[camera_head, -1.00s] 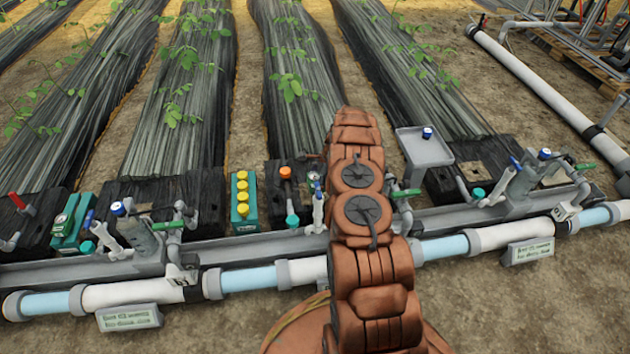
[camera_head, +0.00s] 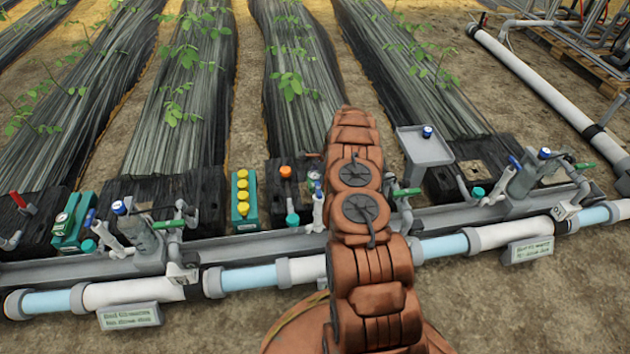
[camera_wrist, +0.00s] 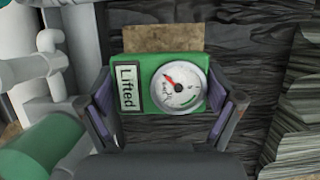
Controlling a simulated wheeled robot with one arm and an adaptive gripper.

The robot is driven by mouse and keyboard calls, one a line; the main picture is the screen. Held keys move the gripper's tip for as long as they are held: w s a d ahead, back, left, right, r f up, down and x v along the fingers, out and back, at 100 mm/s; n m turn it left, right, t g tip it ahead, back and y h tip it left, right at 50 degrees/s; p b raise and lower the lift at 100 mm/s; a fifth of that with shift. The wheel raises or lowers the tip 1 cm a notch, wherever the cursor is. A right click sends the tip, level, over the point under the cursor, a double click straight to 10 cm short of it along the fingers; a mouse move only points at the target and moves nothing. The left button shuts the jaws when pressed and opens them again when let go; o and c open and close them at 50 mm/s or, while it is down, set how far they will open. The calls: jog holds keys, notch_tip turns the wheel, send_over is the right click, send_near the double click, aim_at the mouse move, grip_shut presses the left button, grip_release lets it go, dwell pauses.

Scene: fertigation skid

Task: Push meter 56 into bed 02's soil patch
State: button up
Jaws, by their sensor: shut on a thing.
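A green meter (camera_wrist: 178,88) with a round white dial, a red needle and a label reading "Lifted" shows in the wrist view. My gripper (camera_wrist: 164,95) is shut on it, one finger on each side. A brown soil patch (camera_wrist: 162,38) in dark, wrinkled bed cover lies just beyond the meter's upper edge. The meter overlaps the patch's near side in the picture; I cannot tell whether they touch. The meter's number and the bed's number are not readable.
Grey and white pipes (camera_wrist: 40,70) and a green handle (camera_wrist: 45,145) are close at left in the wrist view.

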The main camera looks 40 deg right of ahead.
jog(key=shift+f+b, duration=0.4)
jog(key=shift+f, duration=1.3)
jog(key=o, duration=0.9)
jog(key=shift+r+p, duration=1.75)
jog(key=shift+r, duration=2.25)
